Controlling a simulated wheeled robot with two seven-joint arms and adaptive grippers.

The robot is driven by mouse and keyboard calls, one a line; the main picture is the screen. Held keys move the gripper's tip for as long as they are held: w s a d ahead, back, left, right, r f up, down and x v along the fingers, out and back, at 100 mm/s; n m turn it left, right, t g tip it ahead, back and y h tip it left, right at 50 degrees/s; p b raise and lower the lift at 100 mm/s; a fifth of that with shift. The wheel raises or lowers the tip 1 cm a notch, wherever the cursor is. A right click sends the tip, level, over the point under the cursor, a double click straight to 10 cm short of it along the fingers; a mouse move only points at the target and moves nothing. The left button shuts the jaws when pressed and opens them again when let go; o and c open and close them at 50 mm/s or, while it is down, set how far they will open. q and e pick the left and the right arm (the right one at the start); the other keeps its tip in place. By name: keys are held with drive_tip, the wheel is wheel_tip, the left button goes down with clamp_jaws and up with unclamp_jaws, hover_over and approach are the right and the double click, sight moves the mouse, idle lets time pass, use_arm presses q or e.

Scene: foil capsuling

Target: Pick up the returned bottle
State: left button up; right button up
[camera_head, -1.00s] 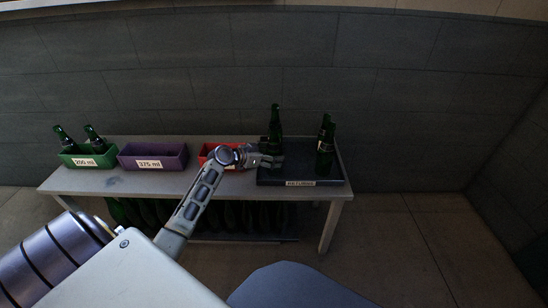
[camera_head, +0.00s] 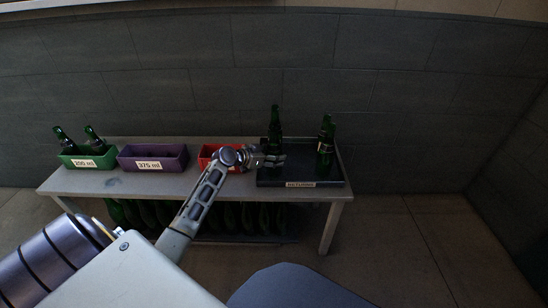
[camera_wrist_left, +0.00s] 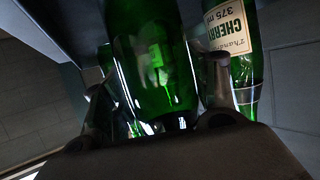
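A dark tray with a "RETURNS" label (camera_head: 313,184) lies on the right end of the bench. A green bottle (camera_head: 275,122) stands upright at its left side. My left gripper (camera_head: 275,160) is at that bottle's lower part. In the left wrist view, the bottle (camera_wrist_left: 152,65) is between the gripper's two fingers (camera_wrist_left: 160,105), with small gaps seen beside it, so the fingers look open around it. Two more green bottles (camera_head: 326,150) stand at the tray's right. One bottle labelled "CHERRY 375 ml" (camera_wrist_left: 232,50) shows beyond the right finger. My right gripper is out of view.
A green bin marked 200 ml (camera_head: 88,161) holds two bottles. A purple 375 ml bin (camera_head: 152,158) and a red bin (camera_head: 207,153), partly hidden by my left arm, stand beside it. A grey wall closes off the back.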

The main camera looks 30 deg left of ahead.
sight(274, 135)
use_arm(q)
drive_tip(key=shift+r, duration=0.1)
drive_tip(key=c, duration=0.7)
drive_tip(key=shift+o, duration=0.2)
drive_tip(key=shift+r, duration=0.15)
drive_tip(key=shift+r, duration=0.2)
wheel_tip(274, 135, up, 3)
drive_tip(key=shift+f+p, duration=0.1)
drive_tip(key=shift+p, duration=0.55)
wheel_tip(274, 135, up, 5)
drive_tip(key=shift+f+p, duration=0.1)
drive_tip(key=shift+p, duration=0.6)
drive_tip(key=shift+r, duration=0.85)
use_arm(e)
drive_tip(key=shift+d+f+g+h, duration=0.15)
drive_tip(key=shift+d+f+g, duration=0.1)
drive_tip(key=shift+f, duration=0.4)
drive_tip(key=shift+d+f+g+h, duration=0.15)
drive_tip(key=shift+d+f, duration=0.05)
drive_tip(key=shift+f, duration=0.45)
